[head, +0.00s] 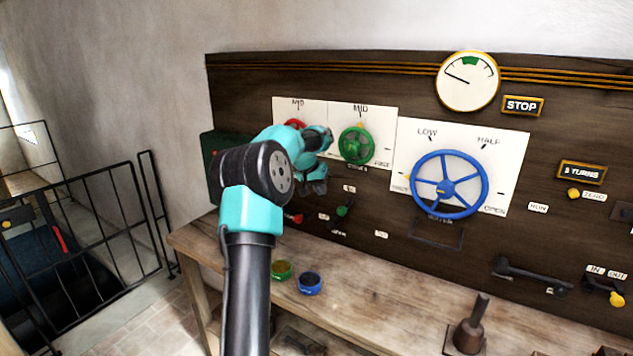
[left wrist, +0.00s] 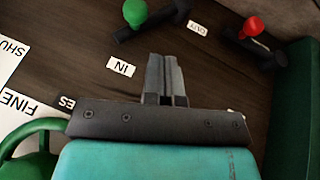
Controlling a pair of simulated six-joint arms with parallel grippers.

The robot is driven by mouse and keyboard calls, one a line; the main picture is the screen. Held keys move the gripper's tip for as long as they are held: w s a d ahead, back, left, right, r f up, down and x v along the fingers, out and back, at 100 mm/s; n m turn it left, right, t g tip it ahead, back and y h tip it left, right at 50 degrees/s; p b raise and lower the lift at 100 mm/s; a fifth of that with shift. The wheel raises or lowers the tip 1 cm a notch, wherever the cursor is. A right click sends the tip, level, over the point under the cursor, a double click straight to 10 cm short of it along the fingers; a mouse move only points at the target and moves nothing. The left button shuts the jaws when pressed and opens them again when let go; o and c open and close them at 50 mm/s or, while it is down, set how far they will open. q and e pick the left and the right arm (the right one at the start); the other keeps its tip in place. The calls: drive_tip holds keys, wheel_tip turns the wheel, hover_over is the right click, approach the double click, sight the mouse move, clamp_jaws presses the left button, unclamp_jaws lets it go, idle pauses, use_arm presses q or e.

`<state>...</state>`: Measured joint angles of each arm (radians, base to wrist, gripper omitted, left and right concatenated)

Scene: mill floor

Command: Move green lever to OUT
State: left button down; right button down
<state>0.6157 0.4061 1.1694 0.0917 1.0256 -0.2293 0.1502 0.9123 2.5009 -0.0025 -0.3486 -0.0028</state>
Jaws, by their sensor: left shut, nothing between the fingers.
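The green lever (head: 343,211) is a small dark lever with a green knob, low on the dark panel below the green wheel. Its knob (left wrist: 135,12) shows at the top of the left wrist view, with an IN label (left wrist: 121,66) nearer my fingers and an OUT label (left wrist: 197,28) to the right. My left gripper (head: 318,186) is in front of the panel, up and left of the lever in the head view. Its fingers (left wrist: 165,60) are shut and empty, apart from the knob. My right gripper is not in view.
A red-knobbed lever (head: 297,218) sits left of the green one and shows in the wrist view (left wrist: 253,27). A green wheel (head: 356,146) and a blue wheel (head: 450,185) project from the panel. Green (head: 281,271) and blue (head: 310,284) round pots stand on the bench.

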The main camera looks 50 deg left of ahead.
use_arm(q)
drive_tip(key=w+d+f, duration=0.2)
drive_tip(key=w+f, duration=0.1)
drive_tip(key=f, duration=0.2)
drive_tip(key=shift+w+d+f, duration=0.3)
drive_tip(key=shift+d+f, duration=0.05)
drive_tip(key=shift+w+d, duration=0.1)
drive_tip(key=shift+d, duration=0.1)
idle(0.4)
